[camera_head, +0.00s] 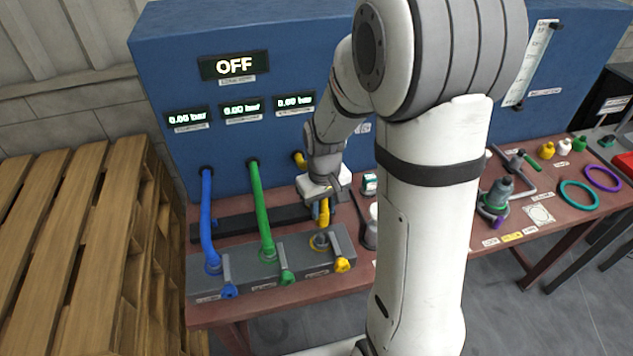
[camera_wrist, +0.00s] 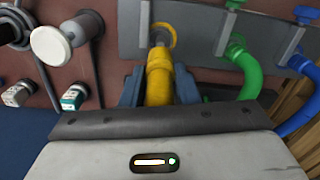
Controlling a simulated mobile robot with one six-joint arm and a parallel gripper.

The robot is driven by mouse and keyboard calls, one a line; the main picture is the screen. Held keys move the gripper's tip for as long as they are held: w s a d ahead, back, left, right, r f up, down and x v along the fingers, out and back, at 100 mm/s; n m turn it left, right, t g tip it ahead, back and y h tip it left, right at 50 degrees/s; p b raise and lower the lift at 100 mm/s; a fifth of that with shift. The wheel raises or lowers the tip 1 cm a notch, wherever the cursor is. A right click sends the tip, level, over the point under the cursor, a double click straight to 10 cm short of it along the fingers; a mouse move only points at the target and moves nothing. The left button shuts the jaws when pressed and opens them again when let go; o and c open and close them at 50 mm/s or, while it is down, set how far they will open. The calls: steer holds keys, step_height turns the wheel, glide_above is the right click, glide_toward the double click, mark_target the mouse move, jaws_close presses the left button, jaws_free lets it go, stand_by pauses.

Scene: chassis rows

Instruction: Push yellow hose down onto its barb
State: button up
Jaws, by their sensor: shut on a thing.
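The yellow hose (camera_wrist: 160,82) is between the two fingers of my gripper (camera_wrist: 159,92), which is shut on it near its free end. In the head view the yellow hose (camera_head: 324,214) hangs below my gripper (camera_head: 322,198), over the right end of the grey manifold block (camera_head: 240,266). Its grey barb (camera_wrist: 158,38) stands inside a yellow ring in the wrist view, just beyond the hose end. I cannot tell whether hose and barb touch.
The green hose (camera_head: 262,205) and blue hose (camera_head: 206,215) run from the blue panel (camera_head: 230,140) to the block, left of the yellow one. Grey posts and coloured taps line the block. A white-capped part (camera_wrist: 52,45) stands beside it. The panel display (camera_head: 233,66) reads OFF.

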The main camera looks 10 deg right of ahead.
steer(key=shift+w+f, duration=0.15)
steer(key=shift+w, duration=0.05)
steer(key=b, duration=0.3)
glide_above(322, 235)
steer(key=shift+f, duration=2.05)
steer(key=shift+s+f+b, duration=0.1)
steer(key=shift+f+b, duration=0.05)
steer(key=shift+b, duration=0.3)
steer(key=shift+f+b, duration=1.85)
steer(key=shift+f, duration=0.45)
steer(key=o, duration=1.1)
steer(key=shift+r, duration=0.1)
step_height(322, 235, up, 8)
steer(key=shift+f, duration=0.1)
